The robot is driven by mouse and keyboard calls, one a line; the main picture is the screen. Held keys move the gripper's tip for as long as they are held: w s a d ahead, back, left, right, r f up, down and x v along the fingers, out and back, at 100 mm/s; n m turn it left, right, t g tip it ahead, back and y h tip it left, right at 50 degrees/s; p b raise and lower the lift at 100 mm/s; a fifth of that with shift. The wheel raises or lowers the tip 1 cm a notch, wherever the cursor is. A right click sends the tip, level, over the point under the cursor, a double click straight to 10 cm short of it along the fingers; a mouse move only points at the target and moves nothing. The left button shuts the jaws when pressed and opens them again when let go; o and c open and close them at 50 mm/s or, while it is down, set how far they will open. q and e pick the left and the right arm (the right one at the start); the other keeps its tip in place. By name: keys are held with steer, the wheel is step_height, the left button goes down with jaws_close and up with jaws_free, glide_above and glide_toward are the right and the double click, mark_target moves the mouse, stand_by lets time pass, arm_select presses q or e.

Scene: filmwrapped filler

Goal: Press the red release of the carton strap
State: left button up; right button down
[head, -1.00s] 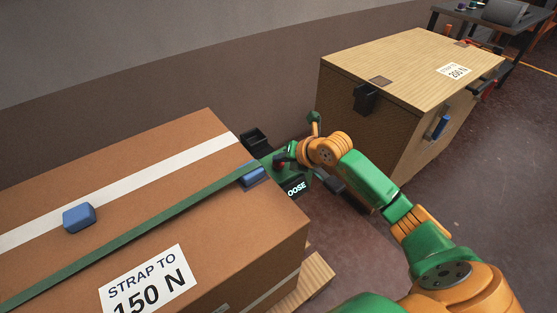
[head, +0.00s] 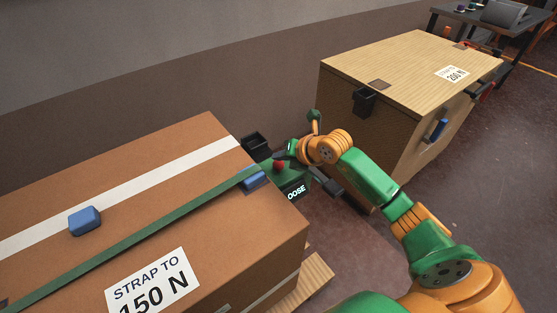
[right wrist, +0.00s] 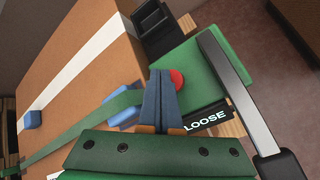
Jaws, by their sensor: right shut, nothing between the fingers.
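The carton (head: 200,230) stands at the left with a green strap (head: 140,230) across its top. At the strap's right end is a green tensioner (head: 296,176) with a red release (head: 278,164); the release also shows in the right wrist view (right wrist: 177,80). The tensioner's display (right wrist: 206,121) reads "LOOSE". My right gripper (right wrist: 158,73) is shut and empty, its fingertips just beside the red release in the picture. I cannot tell whether they touch it. My left gripper is not in view.
A black-handled lever (right wrist: 228,85) rises on the tensioner's right side, close to my right gripper. Blue corner pieces (head: 84,220) sit on the carton. A wooden crate (head: 410,65) stands at the back right, with floor between it and the carton.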

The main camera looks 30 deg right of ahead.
mark_target(281, 167)
step_height(281, 167, up, 5)
steer(key=p, duration=0.4)
steer(key=shift+r, duration=0.1)
stand_by(0.5)
stand_by(0.4)
